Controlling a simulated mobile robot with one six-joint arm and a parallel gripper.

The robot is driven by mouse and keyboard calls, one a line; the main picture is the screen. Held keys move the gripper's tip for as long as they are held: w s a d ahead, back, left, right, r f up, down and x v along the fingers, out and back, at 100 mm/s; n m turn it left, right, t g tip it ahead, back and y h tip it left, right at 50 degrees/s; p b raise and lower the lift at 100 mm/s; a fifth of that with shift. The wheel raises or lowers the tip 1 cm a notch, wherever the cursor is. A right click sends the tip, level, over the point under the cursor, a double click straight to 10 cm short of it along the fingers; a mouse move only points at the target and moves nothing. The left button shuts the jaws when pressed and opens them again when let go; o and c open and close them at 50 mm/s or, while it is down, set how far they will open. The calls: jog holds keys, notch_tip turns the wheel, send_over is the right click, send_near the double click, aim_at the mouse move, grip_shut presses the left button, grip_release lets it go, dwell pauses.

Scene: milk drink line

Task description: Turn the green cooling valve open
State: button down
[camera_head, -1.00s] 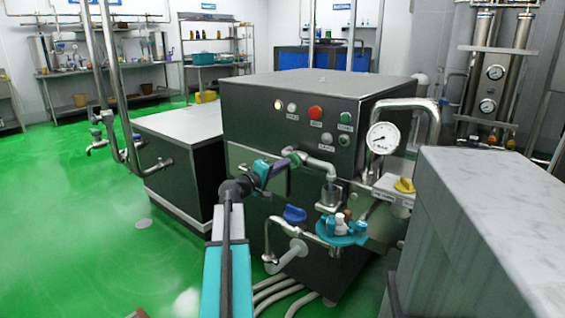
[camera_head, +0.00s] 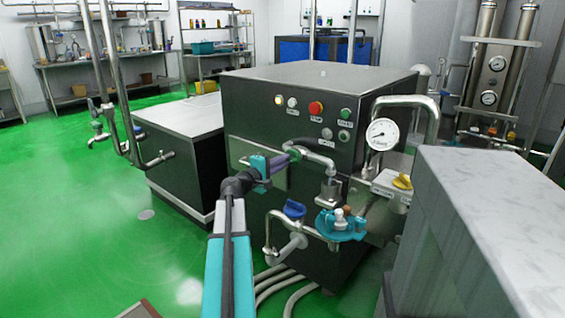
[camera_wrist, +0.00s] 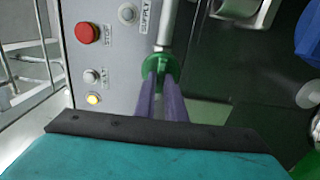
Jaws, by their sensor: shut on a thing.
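The green cooling valve (camera_wrist: 158,68) sits on a metal pipe on the front of the dark machine (camera_head: 300,95). In the wrist view the purple fingers of my gripper (camera_wrist: 160,88) are closed around its near edge. In the head view my gripper (camera_head: 288,157) reaches from the lower left to the valve (camera_head: 294,153), which is mostly hidden by the fingers. The valve's exact turn angle cannot be told.
Right of the gripper are a blue-handled valve (camera_head: 294,208), a teal part (camera_head: 341,226), a yellow knob (camera_head: 402,181) and a pressure gauge (camera_head: 382,134). A red button (camera_head: 316,108) is above. A grey block (camera_head: 480,220) stands at the right. Green floor is clear at left.

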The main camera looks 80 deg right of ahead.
jog(key=shift+w+d+r, duration=0.1)
jog(key=shift+w, duration=0.05)
jog(key=c, duration=1.8)
grip_release()
jog(key=p+v, duration=0.1)
jog(key=v, duration=1.3)
jog(key=shift+p, duration=0.3)
